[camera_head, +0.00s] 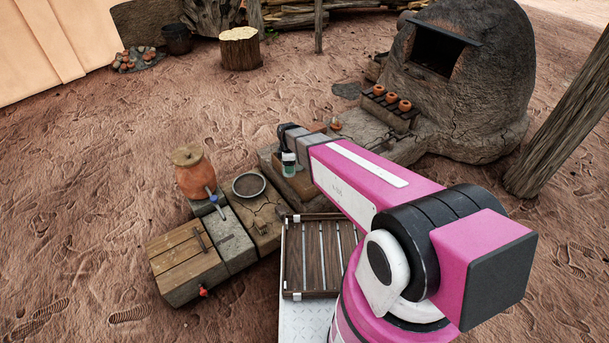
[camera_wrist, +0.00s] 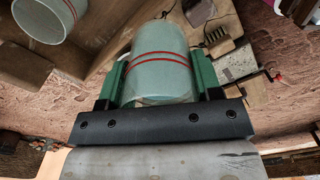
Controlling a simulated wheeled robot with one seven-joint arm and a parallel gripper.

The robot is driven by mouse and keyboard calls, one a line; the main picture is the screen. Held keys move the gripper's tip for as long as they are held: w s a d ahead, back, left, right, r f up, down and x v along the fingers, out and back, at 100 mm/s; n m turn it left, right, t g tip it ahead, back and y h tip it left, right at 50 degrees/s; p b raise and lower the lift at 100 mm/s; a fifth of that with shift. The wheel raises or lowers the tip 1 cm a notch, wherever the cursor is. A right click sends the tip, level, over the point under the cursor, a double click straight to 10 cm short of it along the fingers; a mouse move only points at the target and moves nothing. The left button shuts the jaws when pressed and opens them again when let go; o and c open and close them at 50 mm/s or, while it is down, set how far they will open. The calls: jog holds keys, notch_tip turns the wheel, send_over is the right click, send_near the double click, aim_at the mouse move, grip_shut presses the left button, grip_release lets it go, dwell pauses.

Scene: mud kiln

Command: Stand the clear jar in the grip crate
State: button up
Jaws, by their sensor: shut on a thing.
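The clear jar (camera_wrist: 160,68), pale green with red bands, is held between the green fingers of my gripper (camera_wrist: 159,82) in the wrist view. In the head view the jar (camera_head: 288,168) shows small below my gripper (camera_head: 288,154), over the brown stepped block. I cannot tell whether its base touches anything. A slatted dark wood crate with pale corners (camera_head: 284,262), likely the grip crate, lies nearer in the head view, partly hidden by my arm. The jar is outside it.
A second red-banded jar (camera_wrist: 47,20) stands at the wrist view's upper left. Left of the crate are a clay pot (camera_head: 194,180), a round shallow dish (camera_head: 249,185) and a wooden-lidded box (camera_head: 186,254). The kiln (camera_head: 490,75) stands behind right.

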jog(key=shift+w+d+f, duration=0.15)
jog(key=shift+d+f, duration=0.05)
jog(key=shift+f, duration=0.25)
jog(key=w+d+f, duration=0.2)
jog(key=d, duration=0.1)
jog(key=w+d+f, duration=0.1)
jog(key=d+f, duration=0.1)
jog(key=d, duration=0.1)
jog(key=w+d+f, duration=0.2)
jog(key=d, duration=0.1)
jog(key=shift+w+d+f, duration=0.2)
jog(key=shift+w+f, duration=0.1)
jog(key=shift+w, duration=0.05)
jog(key=shift+c, duration=0.4)
jog(key=shift+f, duration=2)
jog(key=shift+f, duration=0.15)
jog(key=o, duration=1.1)
